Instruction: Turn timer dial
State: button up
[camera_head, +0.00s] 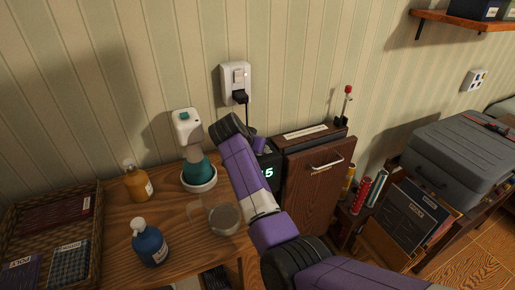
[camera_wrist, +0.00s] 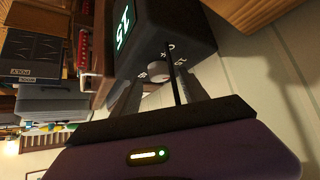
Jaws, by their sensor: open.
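The timer is a black box (camera_wrist: 190,25) with a lit green display (camera_wrist: 122,27), seen close up in the wrist view. A small round grey dial (camera_wrist: 158,74) with a reddish mark sits on the face towards me, with white symbols around it. My gripper (camera_wrist: 158,80) is open, with one finger on each side of the dial. I cannot tell whether either finger touches it. In the head view, the timer (camera_head: 269,172) shows only in part behind my purple arm, with a green digit visible. The dial and my fingertips are hidden there.
A wall outlet (camera_head: 235,80) with a black plug and cord is above the timer. A wooden cabinet (camera_head: 318,170) stands close on the right. A teal-and-white device (camera_head: 196,165), a glass jar (camera_head: 224,218), an amber bottle (camera_head: 138,185) and a blue bottle (camera_head: 150,246) stand left.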

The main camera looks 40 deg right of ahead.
jog(key=v, duration=0.6)
jog(key=shift+a, duration=0.15)
jog(key=shift+s, duration=0.1)
